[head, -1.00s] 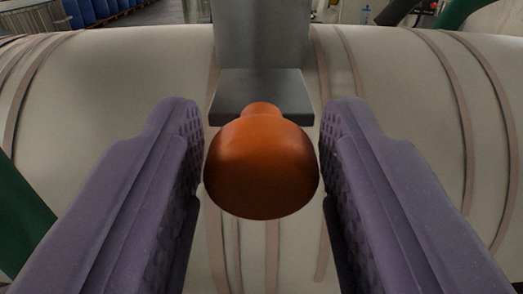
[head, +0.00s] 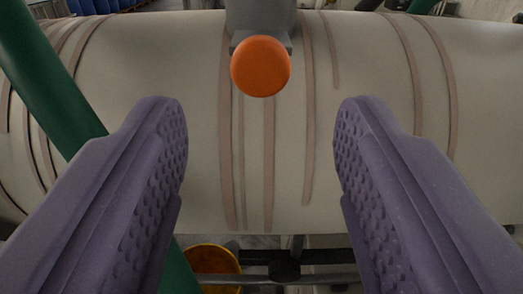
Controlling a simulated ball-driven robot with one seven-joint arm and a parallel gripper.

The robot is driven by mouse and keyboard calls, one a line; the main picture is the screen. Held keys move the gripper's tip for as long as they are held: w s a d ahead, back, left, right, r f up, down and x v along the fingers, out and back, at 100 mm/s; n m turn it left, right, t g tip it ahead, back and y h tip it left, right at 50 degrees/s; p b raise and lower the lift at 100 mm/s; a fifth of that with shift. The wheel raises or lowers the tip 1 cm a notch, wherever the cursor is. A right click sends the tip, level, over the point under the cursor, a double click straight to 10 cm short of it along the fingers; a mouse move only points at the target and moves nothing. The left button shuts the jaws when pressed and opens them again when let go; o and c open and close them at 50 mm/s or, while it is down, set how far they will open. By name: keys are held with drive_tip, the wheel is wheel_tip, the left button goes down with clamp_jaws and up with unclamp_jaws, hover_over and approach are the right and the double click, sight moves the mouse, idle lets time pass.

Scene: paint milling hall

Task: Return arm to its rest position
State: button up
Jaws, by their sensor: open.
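My gripper (head: 262,135) shows in the head view as two purple, textured fingers, wide apart with nothing between them. An orange round knob (head: 261,66) sits beyond the fingertips, near the top middle. It is on a grey bracket (head: 262,18) fixed to a large pale drum (head: 380,110) with brownish bands. The knob is clear of both fingers.
A green bar (head: 48,75) slants down the left side, close to the left finger. Below the drum are a yellow-rimmed bucket (head: 212,258) and dark frame bars (head: 300,272). Blue barrels (head: 92,6) stand at the top left.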

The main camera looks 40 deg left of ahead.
drive_tip(key=w+d+r+m+t+h+b, duration=0.25)
drive_tip(key=w+r+h, duration=0.3)
drive_tip(key=r, duration=0.45)
drive_tip(key=w+d+r+m+t+h+b, duration=0.1)
drive_tip(key=w+d+r+m+h+b, duration=0.15)
drive_tip(key=w+r+h, duration=0.55)
drive_tip(key=s+a+r+m+g+y+b, duration=0.1)
drive_tip(key=s+a+r+b, duration=0.1)
drive_tip(key=s+a+r, duration=0.3)
drive_tip(key=s+a+r+m+g+y+b, duration=0.1)
drive_tip(key=s+a+r+y+b, duration=0.1)
drive_tip(key=s+a+r, duration=0.3)
drive_tip(key=s+r, duration=0.4)
drive_tip(key=s, duration=0.1)
drive_tip(key=shift+s+g, duration=0.2)
drive_tip(key=shift+g, duration=0.15)
drive_tip(key=shift+d, duration=0.15)
